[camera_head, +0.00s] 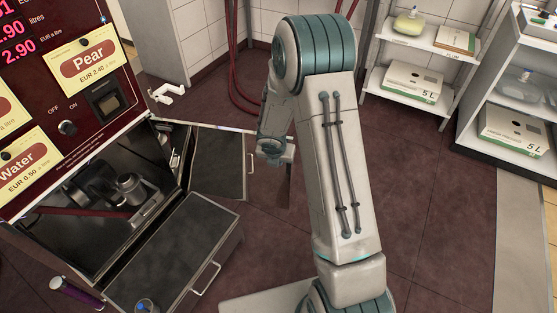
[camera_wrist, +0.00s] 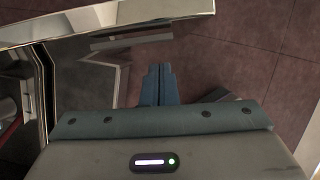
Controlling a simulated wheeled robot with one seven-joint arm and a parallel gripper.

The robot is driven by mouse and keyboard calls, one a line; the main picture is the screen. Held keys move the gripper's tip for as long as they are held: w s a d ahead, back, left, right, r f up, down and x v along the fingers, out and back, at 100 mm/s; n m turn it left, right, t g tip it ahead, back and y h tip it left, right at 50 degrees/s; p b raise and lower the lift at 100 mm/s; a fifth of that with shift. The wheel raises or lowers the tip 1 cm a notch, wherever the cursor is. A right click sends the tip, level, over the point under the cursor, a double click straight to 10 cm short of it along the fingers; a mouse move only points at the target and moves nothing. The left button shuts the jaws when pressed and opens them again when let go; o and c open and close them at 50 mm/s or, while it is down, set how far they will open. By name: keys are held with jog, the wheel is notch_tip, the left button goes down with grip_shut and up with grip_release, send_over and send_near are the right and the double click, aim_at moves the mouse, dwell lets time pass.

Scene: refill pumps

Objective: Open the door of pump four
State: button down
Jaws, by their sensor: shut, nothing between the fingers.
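The pump cabinet (camera_head: 70,120) with Pear and Water labels stands at the left in the head view; no number four is readable. A dark door-like panel (camera_head: 215,160) with a metal handle (camera_head: 251,162) stands out from the cabinet's far side, apparently swung open. My gripper (camera_head: 284,185) is just right of this panel, fingers pointing down. In the wrist view the gripper's fingers (camera_wrist: 160,72) are together and empty. A bright metal edge (camera_wrist: 110,20) crosses the top there, in front of the fingers. Whether they touch the panel cannot be told.
A lower dark front (camera_head: 170,255) with a bar handle (camera_head: 206,279) juts out below a dark recess holding a metal vessel (camera_head: 130,188). Shelves (camera_head: 415,80) with boxes stand at the right. Floor between is clear.

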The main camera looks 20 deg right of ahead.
jog(key=s+a+r+p, duration=0.2)
jog(key=s+a+r, duration=0.1)
jog(key=s+r, duration=0.4)
notch_tip(320, 180, up, 2)
jog(key=shift+a+r, duration=0.15)
jog(key=shift+a, duration=0.1)
jog(key=s+d+r+m+h+p, duration=0.1)
jog(key=s+d+r+m, duration=0.1)
jog(key=s+r+m, duration=0.4)
jog(key=s+d+r+m+p, duration=0.1)
jog(key=s+d+r+m, duration=0.15)
jog(key=r+m, duration=0.6)
jog(key=s+a+r+m+y+p, duration=0.1)
jog(key=s+r+m, duration=0.2)
jog(key=s+m, duration=0.3)
jog(key=s+a+r+m+g+y+p, duration=0.1)
jog(key=s+r+m, duration=0.3)
jog(key=m, duration=0.6)
jog(key=shift+s+a+r+y, duration=0.25)
jog(key=shift+s+a+y, duration=0.35)
jog(key=shift+s, duration=0.6)
